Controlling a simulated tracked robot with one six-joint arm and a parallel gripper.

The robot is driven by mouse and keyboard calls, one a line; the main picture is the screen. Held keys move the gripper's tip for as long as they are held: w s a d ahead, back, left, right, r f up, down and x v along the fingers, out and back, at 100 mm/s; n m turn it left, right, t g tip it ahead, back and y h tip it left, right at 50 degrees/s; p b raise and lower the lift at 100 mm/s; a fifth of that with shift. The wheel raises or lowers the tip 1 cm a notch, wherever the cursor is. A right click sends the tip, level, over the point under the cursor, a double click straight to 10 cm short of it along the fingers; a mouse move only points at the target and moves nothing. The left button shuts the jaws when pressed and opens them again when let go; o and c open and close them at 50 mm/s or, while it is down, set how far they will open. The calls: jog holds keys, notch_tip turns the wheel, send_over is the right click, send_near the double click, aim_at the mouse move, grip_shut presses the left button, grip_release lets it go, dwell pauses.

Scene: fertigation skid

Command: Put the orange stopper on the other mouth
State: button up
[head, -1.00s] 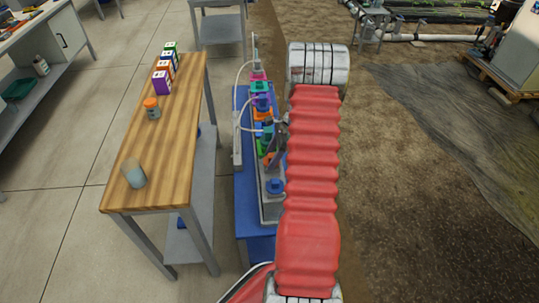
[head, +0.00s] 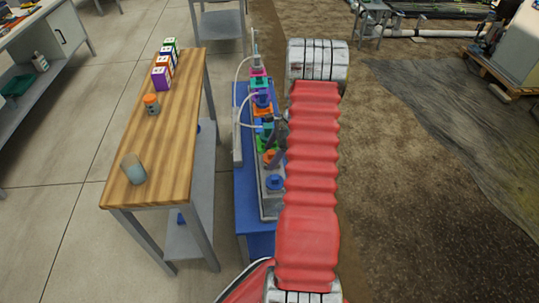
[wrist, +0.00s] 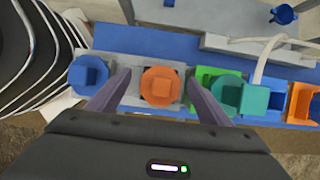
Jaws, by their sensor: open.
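The orange stopper (wrist: 161,86) sits on a grey block of the skid, seen from above in the wrist view. My gripper (wrist: 160,88) is open, with one finger on each side of the stopper and a gap to it on both sides. In the head view the orange stopper (head: 269,157) shows small beside my arm, which hides part of the skid. A blue stopper (wrist: 88,75) sits on the block to the left. A green block (wrist: 205,76) with a teal round part stands to the right. I cannot tell which part is the other mouth.
The blue skid base (head: 253,208) stands beside a wooden table (head: 150,150). The table holds a jar with an orange lid (head: 152,104), a clear beaker (head: 133,168) and several coloured boxes (head: 163,68). Pale hoses (wrist: 258,50) rise from the skid's right part.

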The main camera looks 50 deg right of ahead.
jog(key=v, duration=1.3)
jog(key=shift+s+r, duration=0.15)
jog(key=shift+r, duration=0.1)
jog(key=shift+d, duration=0.15)
dwell(0.6)
jog(key=s+a+r+n+t+h, duration=0.1)
jog(key=s+a+r+n, duration=0.3)
jog(key=a, duration=1)
jog(key=s+a+r+n+t+h, duration=0.1)
jog(key=s+a+r+n, duration=0.3)
jog(key=a+r+n, duration=0.6)
jog(key=s+a+r+n+h, duration=0.1)
jog(key=s+a+r+n, duration=0.3)
jog(key=a, duration=1.5)
notch_tip(320, 180, up, 4)
jog(key=n, duration=0.8)
jog(key=shift+s+a+t, duration=0.25)
jog(key=shift+a+t, duration=0.15)
